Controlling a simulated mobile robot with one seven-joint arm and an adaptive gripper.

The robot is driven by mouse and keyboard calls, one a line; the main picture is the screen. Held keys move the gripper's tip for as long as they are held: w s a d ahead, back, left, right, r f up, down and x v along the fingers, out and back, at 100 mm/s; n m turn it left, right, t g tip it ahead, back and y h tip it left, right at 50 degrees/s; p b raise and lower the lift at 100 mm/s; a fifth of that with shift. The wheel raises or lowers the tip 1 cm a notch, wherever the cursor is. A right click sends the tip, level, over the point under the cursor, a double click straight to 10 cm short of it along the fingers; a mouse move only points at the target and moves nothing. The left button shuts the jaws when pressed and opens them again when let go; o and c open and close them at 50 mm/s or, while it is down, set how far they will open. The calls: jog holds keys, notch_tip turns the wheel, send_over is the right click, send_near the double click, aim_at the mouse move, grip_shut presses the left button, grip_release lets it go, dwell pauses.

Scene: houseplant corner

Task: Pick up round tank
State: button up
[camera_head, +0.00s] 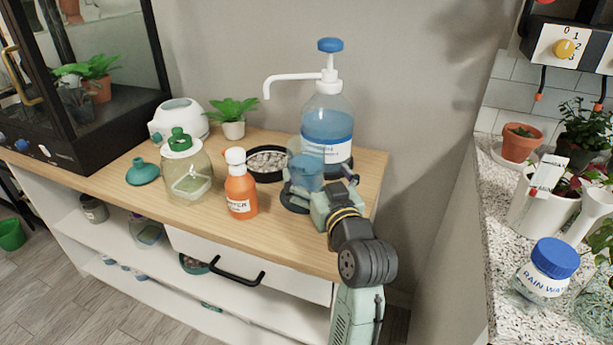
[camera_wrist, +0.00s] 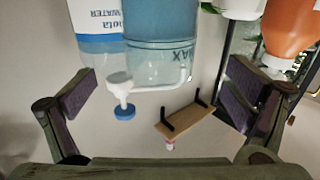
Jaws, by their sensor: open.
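The round tank (camera_head: 306,172) is a translucent blue cylinder on the wooden cabinet top, in front of the large pump bottle. In the wrist view the round tank (camera_wrist: 160,35) appears upside down with a MAX mark, its lower part out of frame. My gripper (camera_head: 318,188) is at the tank from the front right and partly hides it. In the wrist view my gripper (camera_wrist: 165,98) is open, its fingers spread wide with the tank ahead between them. No contact is visible.
The pump bottle (camera_head: 327,125) stands close behind the tank; its label shows in the wrist view (camera_wrist: 98,20). An orange bottle (camera_head: 240,190), a pebble tray (camera_head: 268,175) and a green-capped jar (camera_head: 188,172) stand to the left. The cabinet's right edge is close to my arm.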

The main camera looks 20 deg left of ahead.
aim_at(301, 145)
jog(key=p+x, duration=0.2)
jog(key=x, duration=0.6)
jog(key=shift+w+r, duration=0.1)
jog(key=c, duration=2)
jog(key=shift+r, duration=0.1)
jog(key=shift+c, duration=0.3)
